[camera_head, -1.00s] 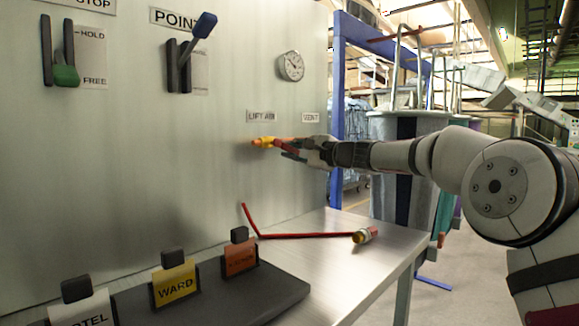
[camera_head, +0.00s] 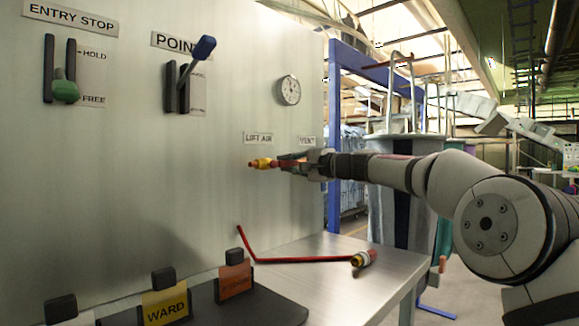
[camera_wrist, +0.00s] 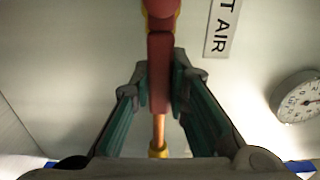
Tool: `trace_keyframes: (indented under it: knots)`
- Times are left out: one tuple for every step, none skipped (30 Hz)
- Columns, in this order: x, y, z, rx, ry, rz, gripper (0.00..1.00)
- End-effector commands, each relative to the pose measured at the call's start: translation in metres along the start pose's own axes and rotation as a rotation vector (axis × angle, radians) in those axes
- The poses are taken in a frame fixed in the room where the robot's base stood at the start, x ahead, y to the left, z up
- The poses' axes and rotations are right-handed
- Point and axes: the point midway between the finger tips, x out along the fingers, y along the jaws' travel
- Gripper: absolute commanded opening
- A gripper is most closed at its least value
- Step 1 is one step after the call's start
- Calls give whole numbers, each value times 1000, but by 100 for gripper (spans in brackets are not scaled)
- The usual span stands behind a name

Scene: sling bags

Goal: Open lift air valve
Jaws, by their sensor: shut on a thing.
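The lift air valve (camera_head: 262,163) is a yellow fitting on the upright metal panel, below the "LIFT AIR" label (camera_head: 258,138). Its red handle (camera_head: 290,158) points right, roughly level, toward the area below the "VENT" label (camera_head: 307,140). My gripper (camera_head: 298,162) reaches in from the right and is shut on the handle. In the wrist view the red handle (camera_wrist: 159,75) runs between my two fingers (camera_wrist: 160,84). A yellow part (camera_wrist: 158,149) shows lower down between them. The fingers partly hide the handle in the head view.
A gauge (camera_head: 288,90) and the entry stop (camera_head: 66,90) and point (camera_head: 192,75) levers are on the panel. Tagged blocks stand front left.

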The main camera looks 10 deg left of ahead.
Motion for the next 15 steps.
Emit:
trace_keyframes:
  knots:
    - [0, 1, 1, -5, -3, 2, 0]
    - [0, 1, 1, -5, -3, 2, 0]
    - [0, 1, 1, -5, -3, 2, 0]
    - [0, 1, 1, -5, -3, 2, 0]
    - [0, 1, 1, -5, -3, 2, 0]
    - [0, 1, 1, -5, -3, 2, 18]
    - [0, 1, 1, -5, -3, 2, 24]
    - [0, 1, 1, -4, -3, 2, 31]
    - [0, 0, 1, -4, -3, 2, 37]
    - [0, 0, 1, -3, -3, 1, 37]
    - [0, 0, 1, -3, -3, 1, 37]
    - [0, 0, 1, -3, -2, 1, 37]
    - [0, 0, 1, -2, -2, 1, 37]
    - [0, 0, 1, -2, -2, 1, 37]
    - [0, 0, 1, -2, -2, 1, 37]
